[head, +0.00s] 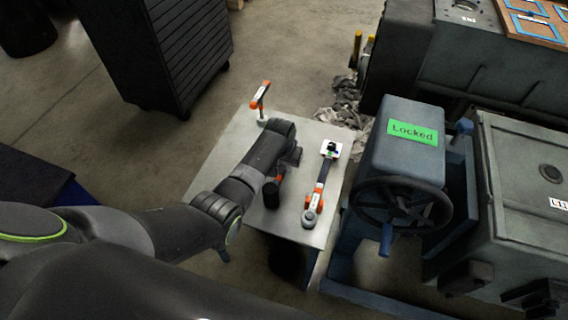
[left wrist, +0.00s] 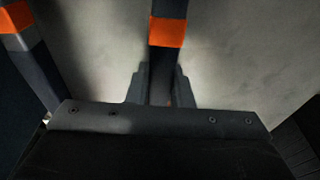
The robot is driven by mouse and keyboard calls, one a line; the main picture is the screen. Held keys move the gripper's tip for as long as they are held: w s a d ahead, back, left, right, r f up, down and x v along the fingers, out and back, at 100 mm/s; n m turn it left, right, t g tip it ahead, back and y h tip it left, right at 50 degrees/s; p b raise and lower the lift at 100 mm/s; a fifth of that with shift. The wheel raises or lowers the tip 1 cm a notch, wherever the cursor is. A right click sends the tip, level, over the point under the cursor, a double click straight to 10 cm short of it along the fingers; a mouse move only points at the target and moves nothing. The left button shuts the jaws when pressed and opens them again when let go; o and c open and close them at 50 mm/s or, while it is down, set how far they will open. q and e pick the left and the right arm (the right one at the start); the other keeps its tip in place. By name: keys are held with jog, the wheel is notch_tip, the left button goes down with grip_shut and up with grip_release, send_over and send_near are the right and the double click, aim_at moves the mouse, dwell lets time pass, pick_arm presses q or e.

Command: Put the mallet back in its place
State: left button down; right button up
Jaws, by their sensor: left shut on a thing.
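The mallet (head: 271,194) is dark with an orange band, over the grey work table in the head view, partly hidden by my left arm. My left gripper (head: 291,157) is at the mallet, seen from above and mostly covered by its own wrist. In the left wrist view, the two fingers of my left gripper (left wrist: 162,90) are shut on the dark handle of the mallet (left wrist: 168,32), just below its orange band. I cannot tell whether the mallet touches the table. My right gripper is not in view.
A long wrench-like tool (head: 319,190) lies right of the mallet. An orange tool (head: 261,96) stands at the table's far left corner. The grey table (head: 228,150) is bare at left. A blue housing with a handwheel (head: 401,200) and green "Locked" label stands close on the right.

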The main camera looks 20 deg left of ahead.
pick_arm(q)
jog(key=shift+f, duration=0.2)
jog(key=c, duration=1.2)
grip_release()
jog(key=shift+s+r, duration=0.1)
jog(key=shift+r, duration=0.25)
notch_tip(320, 180, up, 16)
jog(key=s+p, duration=0.1)
jog(key=s, duration=0.1)
jog(key=shift+s+r+p, duration=0.2)
jog(key=shift+s+p, duration=0.2)
